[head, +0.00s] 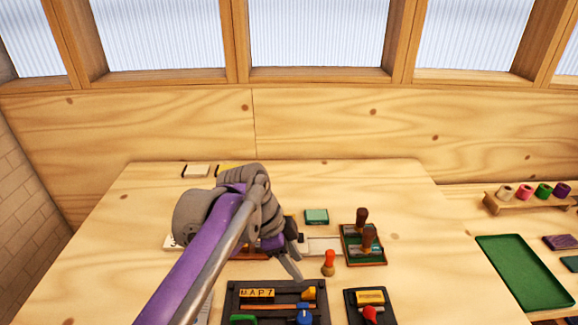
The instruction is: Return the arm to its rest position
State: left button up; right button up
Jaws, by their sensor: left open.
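My left arm (205,240), purple and grey, reaches in from the bottom over the wooden table (110,265). Its left gripper (293,257) is open, with its dark fingers over the middle of the table. I see nothing held between the fingers. The arm hides part of a pale flat item and a brownish item beneath it. My right gripper is not in view.
An orange-topped tool (328,262) stands close to the fingers. Wooden-handled stamps stand in a tray (380,259). Dark trays (233,292) (352,308) lie in front. Coloured foil rolls (525,192) sit on a rack at right, near a green tray (525,275).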

pick_arm(q)
jog(key=s+a+f+n+t+p, duration=0.1)
jog(key=s+a+n, duration=0.1)
jog(key=a+n, duration=0.1)
jog(key=s+a+f+n+t+y, duration=0.1)
jog(key=s+a+n, duration=0.1)
jog(key=a+n, duration=0.1)
jog(key=s+a+f+n+y+p, duration=0.1)
jog(key=s+a+n, duration=0.1)
jog(key=a, duration=0.3)
jog(key=shift+s+a+f+n+t+p, duration=0.1)
jog(key=shift+s+f+n+t+p, duration=0.2)
jog(key=shift+s+n+t, duration=0.15)
jog(key=s+a+f+n+t+y+p, duration=0.2)
jog(key=s+a+f+n, duration=0.5)
jog(key=s+a+n, duration=0.1)
jog(key=shift+s+a+n+y, duration=0.3)
jog(key=shift+s+a+n, duration=0.1)
jog(key=shift+n, duration=0.15)
